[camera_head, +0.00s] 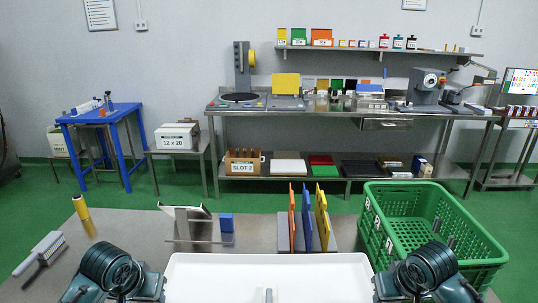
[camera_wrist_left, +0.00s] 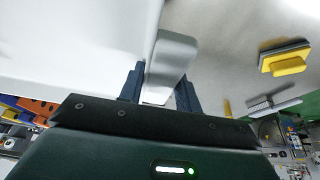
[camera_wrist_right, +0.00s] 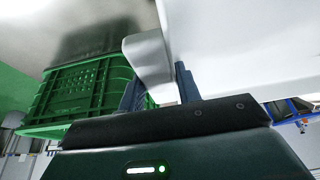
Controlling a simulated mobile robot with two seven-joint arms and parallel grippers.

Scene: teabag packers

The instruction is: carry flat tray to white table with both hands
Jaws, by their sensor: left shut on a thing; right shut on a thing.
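The flat tray (camera_head: 220,282) is white and shallow, with a raised rim. It lies level at the bottom of the head view, between my two arms, over the near steel table. I cannot tell whether it rests on the table. My left gripper (camera_wrist_left: 161,88) is shut on the tray's left end lug (camera_wrist_left: 173,55), one finger on each side. My right gripper (camera_wrist_right: 158,85) is shut on the matching right end lug (camera_wrist_right: 148,55). In the head view both wrists show, but their fingers are hidden. No plainly white table shows.
Green floor lies beyond, before a steel workbench (camera_head: 300,114) and blue table (camera_head: 98,115).

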